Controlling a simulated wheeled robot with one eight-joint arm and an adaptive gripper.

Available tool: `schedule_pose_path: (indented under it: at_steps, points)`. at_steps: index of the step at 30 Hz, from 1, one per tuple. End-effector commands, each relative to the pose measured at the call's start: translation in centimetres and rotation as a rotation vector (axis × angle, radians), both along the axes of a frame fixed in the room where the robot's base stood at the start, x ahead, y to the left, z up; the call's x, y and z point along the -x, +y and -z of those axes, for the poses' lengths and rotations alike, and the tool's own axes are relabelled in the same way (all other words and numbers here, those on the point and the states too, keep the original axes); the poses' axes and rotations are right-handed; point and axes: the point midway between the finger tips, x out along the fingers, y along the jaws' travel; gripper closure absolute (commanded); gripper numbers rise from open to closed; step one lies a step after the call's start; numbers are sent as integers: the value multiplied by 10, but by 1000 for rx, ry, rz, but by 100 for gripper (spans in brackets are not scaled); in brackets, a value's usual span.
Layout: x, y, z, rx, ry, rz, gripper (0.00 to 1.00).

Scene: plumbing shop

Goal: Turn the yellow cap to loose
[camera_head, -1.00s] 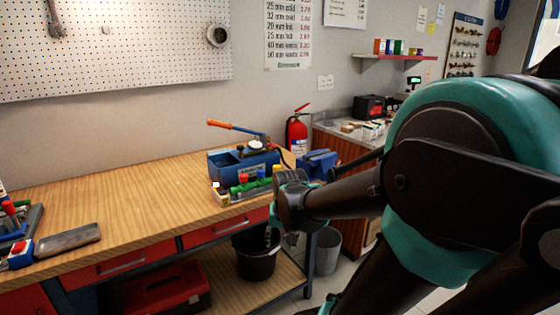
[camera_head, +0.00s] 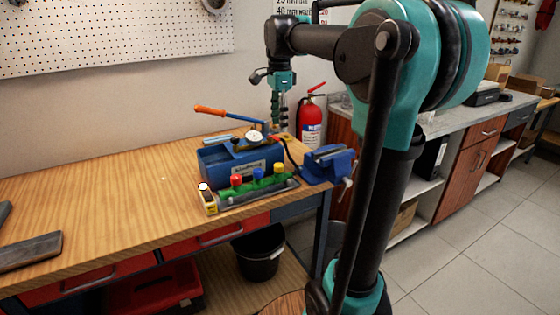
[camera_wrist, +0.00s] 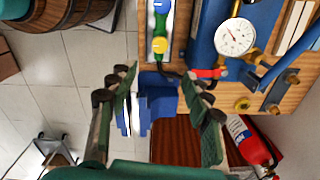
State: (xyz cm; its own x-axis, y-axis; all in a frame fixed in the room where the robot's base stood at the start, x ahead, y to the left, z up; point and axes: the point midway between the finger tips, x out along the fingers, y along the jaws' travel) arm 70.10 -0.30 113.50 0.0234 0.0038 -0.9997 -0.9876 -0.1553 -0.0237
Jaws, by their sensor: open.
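The yellow cap (camera_head: 278,168) is the rightmost of the coloured caps on the green fitting (camera_head: 262,184) on the workbench. In the wrist view the yellow cap (camera_wrist: 160,45) shows at the end of the green fitting, beyond my fingertips. My gripper (camera_head: 279,116) points down above the bench's right end, above and behind the caps. In the wrist view my gripper (camera_wrist: 158,77) has its two fingers spread wide with nothing between them. It does not touch the cap.
Red (camera_head: 236,180) and blue (camera_head: 258,173) caps sit left of the yellow one. The blue pump box (camera_head: 215,165) with its orange-handled lever (camera_head: 209,110) and gauge (camera_wrist: 235,37) stands just behind. A blue vise (camera_head: 328,164) is at the right. The bench's left side is mostly clear.

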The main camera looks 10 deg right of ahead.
Motion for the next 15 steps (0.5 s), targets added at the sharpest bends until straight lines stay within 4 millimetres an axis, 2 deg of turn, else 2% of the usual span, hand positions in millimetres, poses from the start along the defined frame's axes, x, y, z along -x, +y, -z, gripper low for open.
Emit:
schedule_pose_path:
  at_steps: [15]
  points:
    - [-3, 0, 103, 0, -1, -2, 50]
